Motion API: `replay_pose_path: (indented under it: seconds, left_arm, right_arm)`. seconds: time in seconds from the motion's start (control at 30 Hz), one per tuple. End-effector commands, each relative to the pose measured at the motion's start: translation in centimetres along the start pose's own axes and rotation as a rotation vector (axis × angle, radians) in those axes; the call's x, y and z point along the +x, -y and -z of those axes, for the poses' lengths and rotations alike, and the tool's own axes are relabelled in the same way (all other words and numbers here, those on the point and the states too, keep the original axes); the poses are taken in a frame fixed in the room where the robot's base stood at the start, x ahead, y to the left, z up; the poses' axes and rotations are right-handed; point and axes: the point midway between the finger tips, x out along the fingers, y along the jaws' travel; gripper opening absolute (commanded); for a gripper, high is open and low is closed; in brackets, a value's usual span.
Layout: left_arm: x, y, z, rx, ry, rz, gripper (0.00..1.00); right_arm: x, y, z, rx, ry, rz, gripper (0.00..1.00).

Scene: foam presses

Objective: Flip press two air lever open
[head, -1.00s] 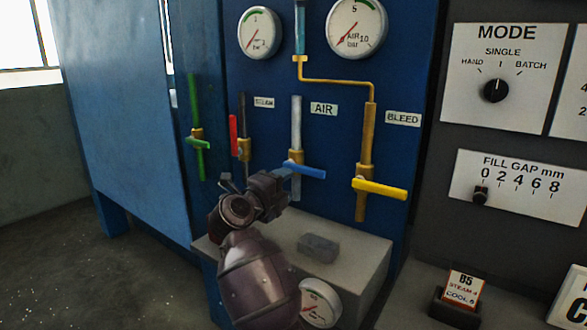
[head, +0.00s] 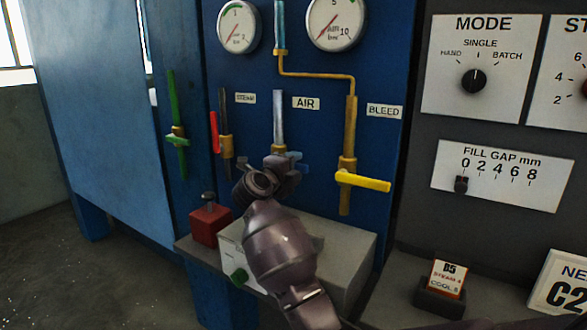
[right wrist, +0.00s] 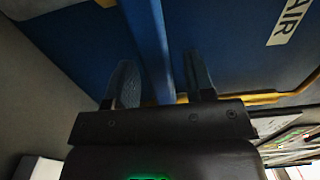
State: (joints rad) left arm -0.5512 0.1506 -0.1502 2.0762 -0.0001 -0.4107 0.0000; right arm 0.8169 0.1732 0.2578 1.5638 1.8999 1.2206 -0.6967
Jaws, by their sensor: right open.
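The press panel has a blue air lever (head: 301,165) on the pipe beside the AIR label (head: 306,103). Most of the lever is hidden behind my right gripper (head: 284,160); only a bit of blue shows at its right. In the right wrist view, a blue bar that looks like the air lever (right wrist: 151,45) runs between the two fingers of the open right gripper (right wrist: 163,85). My left gripper is not in view.
The yellow bleed lever (head: 363,181) sticks out just right of the gripper. A red steam lever (head: 214,132) and a green lever (head: 177,138) are to the left.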

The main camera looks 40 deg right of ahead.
Motion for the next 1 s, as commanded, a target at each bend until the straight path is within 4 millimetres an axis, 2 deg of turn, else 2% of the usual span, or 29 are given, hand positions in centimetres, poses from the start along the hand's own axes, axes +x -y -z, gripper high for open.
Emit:
replay_pose_path:
  seconds: [0.3, 0.6, 0.87, 1.0]
  left_arm:
    - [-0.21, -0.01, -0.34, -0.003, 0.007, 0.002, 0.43]
    - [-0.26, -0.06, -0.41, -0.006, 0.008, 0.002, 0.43]
    - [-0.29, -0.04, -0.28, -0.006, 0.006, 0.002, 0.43]
    - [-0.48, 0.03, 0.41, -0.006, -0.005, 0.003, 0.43]
  right_arm:
    - [0.19, 0.04, 0.02, 0.001, -0.001, 0.000, 0.47]
    - [0.18, 0.01, 0.03, 0.000, -0.001, 0.000, 0.01]
    - [0.19, 0.06, 0.00, -0.002, -0.001, 0.000, 0.00]
    - [0.35, 0.37, -0.23, -0.016, -0.002, -0.001, 0.00]
